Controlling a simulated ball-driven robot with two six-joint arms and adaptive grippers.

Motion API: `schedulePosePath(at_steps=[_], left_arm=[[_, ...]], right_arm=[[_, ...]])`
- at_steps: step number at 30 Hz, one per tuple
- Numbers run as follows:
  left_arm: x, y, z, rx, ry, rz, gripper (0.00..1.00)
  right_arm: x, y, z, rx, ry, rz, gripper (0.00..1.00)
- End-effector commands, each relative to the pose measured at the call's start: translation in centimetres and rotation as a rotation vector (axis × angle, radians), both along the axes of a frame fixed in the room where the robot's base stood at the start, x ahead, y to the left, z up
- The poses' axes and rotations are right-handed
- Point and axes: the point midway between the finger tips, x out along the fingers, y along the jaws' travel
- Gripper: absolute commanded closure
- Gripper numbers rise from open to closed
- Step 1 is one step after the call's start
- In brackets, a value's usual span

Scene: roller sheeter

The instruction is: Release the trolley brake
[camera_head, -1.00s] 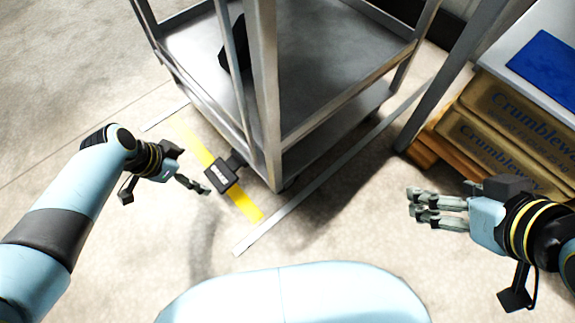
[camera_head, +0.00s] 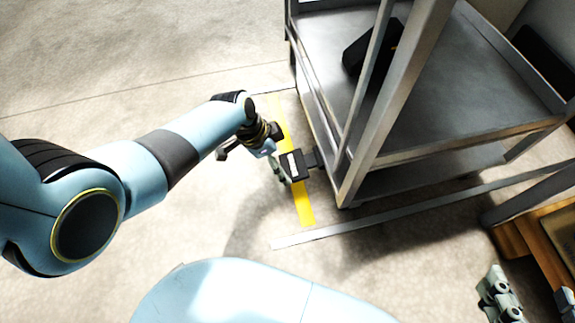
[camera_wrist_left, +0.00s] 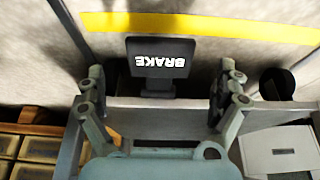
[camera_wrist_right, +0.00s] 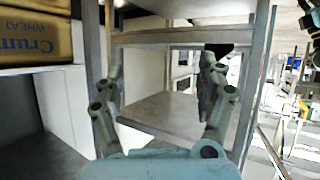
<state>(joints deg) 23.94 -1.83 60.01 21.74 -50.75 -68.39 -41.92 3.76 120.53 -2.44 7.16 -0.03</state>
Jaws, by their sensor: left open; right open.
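The grey metal trolley (camera_head: 455,85) stands at the upper right of the head view. Its black brake pedal (camera_head: 300,166) sticks out low on the near side, over a yellow floor strip. In the left wrist view the pedal (camera_wrist_left: 160,68) faces me, with the white word BRAKE upside down. My left gripper (camera_head: 280,170) is open beside the pedal's left edge. In its wrist view the two fingers stand either side of the pedal; contact cannot be told. My right gripper (camera_head: 500,295) is open and empty at the bottom right, away from the pedal.
A yellow strip (camera_head: 304,207) and a grey floor rail (camera_head: 330,235) lie beside the trolley. A black object (camera_head: 362,52) is on the trolley's shelf. Boxes on a wooden pallet (camera_head: 520,240) stand at the right edge. The floor at the upper left is clear.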

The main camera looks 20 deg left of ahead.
Motion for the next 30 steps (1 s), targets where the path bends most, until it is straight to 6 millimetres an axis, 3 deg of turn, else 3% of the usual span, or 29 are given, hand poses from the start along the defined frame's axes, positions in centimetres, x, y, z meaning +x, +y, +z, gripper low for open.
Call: schedulePosePath(at_steps=[6,15,24,30], left_arm=[[0.2,-0.4,-1.2,-0.001,0.001,0.001,0.0],[0.5,-0.9,-2.6,-0.002,0.001,0.001,0.0],[0.8,-1.3,-3.9,-0.001,0.001,0.001,0.0],[1.0,-1.5,-4.3,0.0,0.0,0.0,0.0]], right_arm=[[3.5,0.4,3.7,-0.001,-0.192,0.021,0.26],[7.3,1.1,10.0,0.0,-0.475,0.052,0.26],[9.3,1.9,16.5,0.0,-0.752,0.086,0.26],[9.5,2.2,19.5,0.0,-0.877,0.102,0.26]])
